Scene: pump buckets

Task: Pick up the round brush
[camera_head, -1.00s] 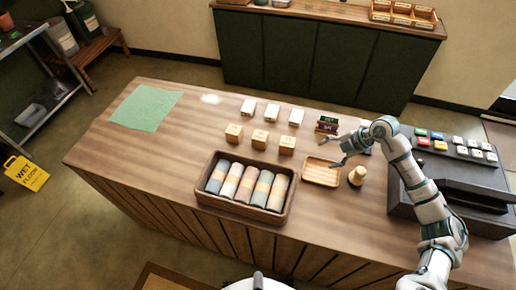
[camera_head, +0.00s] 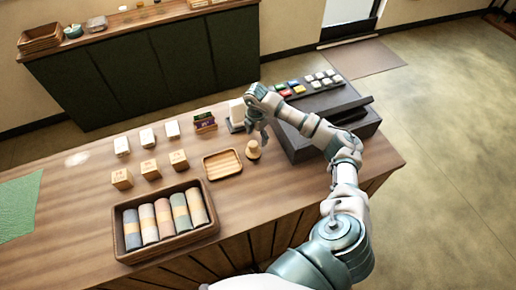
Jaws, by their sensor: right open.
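The round brush (camera_head: 253,150), a small pale wooden thing with a knob on top, stands upright on the wooden counter (camera_head: 100,210), just right of a small slatted wooden tray (camera_head: 222,164). My right gripper (camera_head: 257,136) is open and empty. It points down close above and behind the brush; I cannot tell whether it touches it. My left gripper is not in view.
A dark cash register (camera_head: 325,118) with coloured keys stands right of the brush, close to my right arm. A box of rolled cloths (camera_head: 165,222), small wooden blocks (camera_head: 150,169) and white boxes (camera_head: 147,137) stand to the left. Bare counter lies in front of the brush.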

